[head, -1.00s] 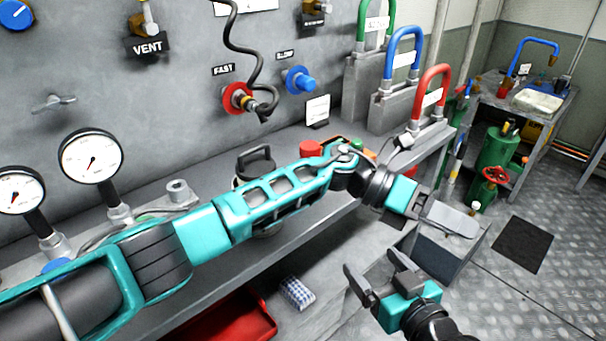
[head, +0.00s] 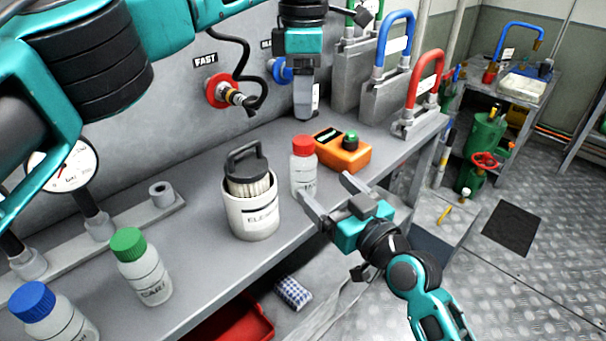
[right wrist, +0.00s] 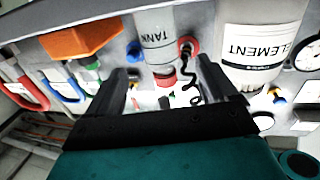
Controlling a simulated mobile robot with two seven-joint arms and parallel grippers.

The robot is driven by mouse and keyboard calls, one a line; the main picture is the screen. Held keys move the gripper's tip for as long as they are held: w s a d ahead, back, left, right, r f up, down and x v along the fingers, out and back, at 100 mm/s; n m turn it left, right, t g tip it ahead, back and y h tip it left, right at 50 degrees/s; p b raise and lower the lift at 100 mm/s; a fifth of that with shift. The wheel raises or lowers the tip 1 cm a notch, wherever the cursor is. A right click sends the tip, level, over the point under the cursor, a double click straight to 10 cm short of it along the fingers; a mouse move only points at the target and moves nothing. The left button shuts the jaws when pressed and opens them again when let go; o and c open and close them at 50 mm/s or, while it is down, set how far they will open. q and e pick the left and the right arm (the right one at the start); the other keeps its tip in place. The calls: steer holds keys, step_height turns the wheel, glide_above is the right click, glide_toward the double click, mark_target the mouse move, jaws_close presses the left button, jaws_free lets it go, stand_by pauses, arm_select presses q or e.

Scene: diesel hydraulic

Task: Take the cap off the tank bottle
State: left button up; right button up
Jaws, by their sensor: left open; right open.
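The tank bottle (head: 303,178) is white with a red cap (head: 303,146) and stands upright on the bench. The cap is on the bottle. In the right wrist view the bottle (right wrist: 155,40), labelled TANK, appears upside down with its red cap (right wrist: 163,80) between the fingers' lines. My right gripper (head: 331,192) is open at the bench's front edge, its fingers pointing at the bottle; I cannot tell whether they touch it. My left gripper (head: 303,103) is open and points down, above and behind the bottle; its fingers overlap in the head view.
A white ELEMENT container (head: 251,213) stands left of the bottle, and an orange box (head: 344,155) with a green knob stands close on its right. Green-capped (head: 142,268) and blue-capped (head: 52,315) bottles stand at the front left. Gauges and hose fittings line the wall.

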mark_target(311, 175)
steer(key=x, duration=0.8)
steer(key=shift+w+a, duration=0.2)
steer(key=shift+w, duration=0.1)
jaws_close()
arm_select(q)
steer(key=m, duration=0.3)
steer(key=shift+d+m, duration=0.1)
steer(key=shift+m, duration=0.3)
steer(key=m, duration=1.4)
steer(key=shift+f, duration=4.05)
